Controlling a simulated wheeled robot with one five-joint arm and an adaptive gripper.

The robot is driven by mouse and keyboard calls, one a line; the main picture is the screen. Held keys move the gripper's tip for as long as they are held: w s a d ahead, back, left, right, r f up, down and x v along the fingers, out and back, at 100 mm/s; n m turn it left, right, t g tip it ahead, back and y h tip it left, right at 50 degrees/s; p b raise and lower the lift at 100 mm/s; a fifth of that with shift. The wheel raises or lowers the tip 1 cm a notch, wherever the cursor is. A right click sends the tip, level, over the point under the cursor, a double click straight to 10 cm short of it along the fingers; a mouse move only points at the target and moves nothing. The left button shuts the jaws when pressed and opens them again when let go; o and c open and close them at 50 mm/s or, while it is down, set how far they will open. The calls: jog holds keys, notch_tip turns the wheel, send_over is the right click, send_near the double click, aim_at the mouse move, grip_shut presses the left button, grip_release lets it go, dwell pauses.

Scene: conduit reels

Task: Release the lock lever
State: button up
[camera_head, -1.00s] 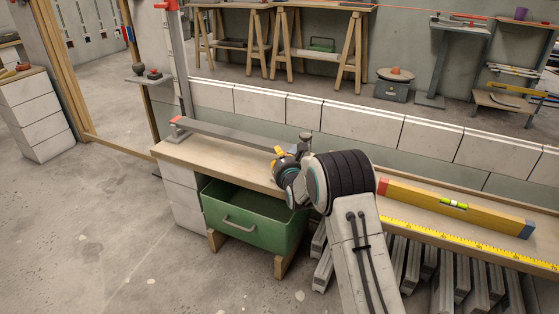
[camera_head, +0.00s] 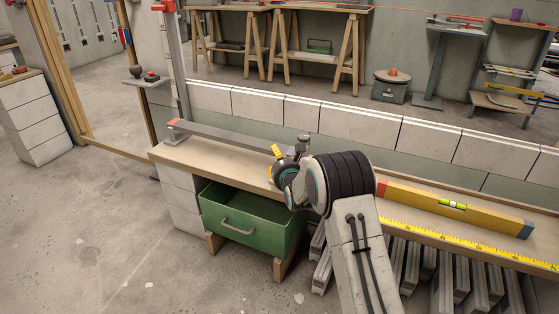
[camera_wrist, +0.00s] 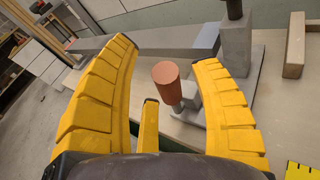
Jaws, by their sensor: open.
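In the wrist view, an orange-brown cylindrical knob (camera_wrist: 167,80) on a short grey stub stands between my yellow fingers. It looks like the handle of the lock lever, but I cannot be sure. My gripper (camera_wrist: 166,56) is open around the knob, with a visible gap on both sides. A long grey bar (camera_wrist: 150,40) runs behind it to a grey block with a dark post (camera_wrist: 235,40). In the head view, my gripper (camera_head: 272,160) is over the wooden bench (camera_head: 215,152), near the right end of the grey bar (camera_head: 225,136). My wrist hides the knob there.
A green open drawer (camera_head: 230,226) hangs under the bench. A yellow spirit level (camera_head: 460,206) and a yellow measuring tape (camera_head: 450,240) lie to the right of my arm. A low block wall (camera_head: 350,119) runs behind the bench. The floor to the left is clear.

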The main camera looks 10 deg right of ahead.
jog(key=shift+s, duration=0.1)
jog(key=v, duration=1.1)
jog(key=shift+s, duration=0.35)
jog(key=shift+o, duration=0.2)
jog(key=shift+r, duration=0.1)
